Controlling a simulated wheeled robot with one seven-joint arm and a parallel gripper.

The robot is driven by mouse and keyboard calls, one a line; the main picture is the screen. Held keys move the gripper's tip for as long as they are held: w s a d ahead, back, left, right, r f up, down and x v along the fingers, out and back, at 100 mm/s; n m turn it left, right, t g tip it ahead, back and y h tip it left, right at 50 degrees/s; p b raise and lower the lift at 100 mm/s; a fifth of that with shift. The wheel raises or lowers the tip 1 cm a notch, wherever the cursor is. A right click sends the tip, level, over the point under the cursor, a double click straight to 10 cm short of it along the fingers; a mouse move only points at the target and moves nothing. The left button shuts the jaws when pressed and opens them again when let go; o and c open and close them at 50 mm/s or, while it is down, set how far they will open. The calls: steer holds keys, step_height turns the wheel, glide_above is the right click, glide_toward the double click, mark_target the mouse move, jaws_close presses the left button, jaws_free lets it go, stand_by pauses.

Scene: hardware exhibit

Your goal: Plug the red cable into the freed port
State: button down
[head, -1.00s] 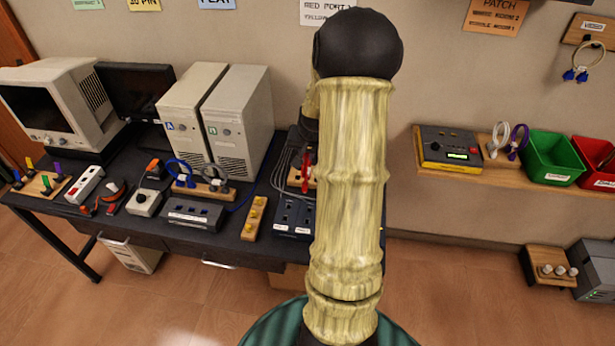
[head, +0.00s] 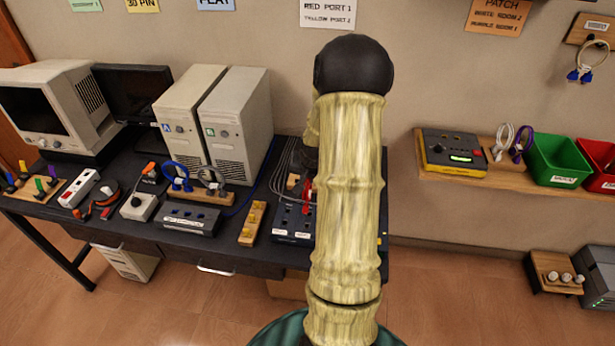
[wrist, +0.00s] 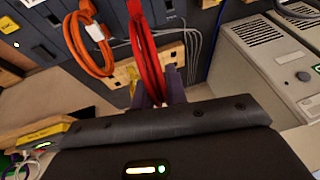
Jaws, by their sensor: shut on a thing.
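The red cable (wrist: 146,55) is a looped bundle between the dark fingers of my gripper (wrist: 159,92) in the wrist view. The gripper is shut on it. In the head view the red cable (head: 307,194) shows beside my arm, at the dark port box (head: 292,224). I cannot tell whether its plug touches a port. My arm hides the gripper and the box's right part in the head view. Dark port panels also show at the top of the wrist view (wrist: 200,22). Which port is free is not clear.
An orange cable (wrist: 88,45) hangs close beside the red one, by a wooden holder (wrist: 122,76). Grey cables (head: 283,170) run behind the box. Computer tower B (head: 232,125) and a wooden block with yellow parts (head: 252,222) stand to the left. A wall sign (head: 327,12) reads "RED PORT 1".

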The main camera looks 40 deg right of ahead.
steer(key=shift+f+b, duration=1.7)
steer(key=shift+f, duration=0.85)
steer(key=shift+w, duration=0.1)
steer(key=shift+s, duration=0.25)
steer(key=shift+r, duration=0.1)
steer(key=shift+w, duration=0.1)
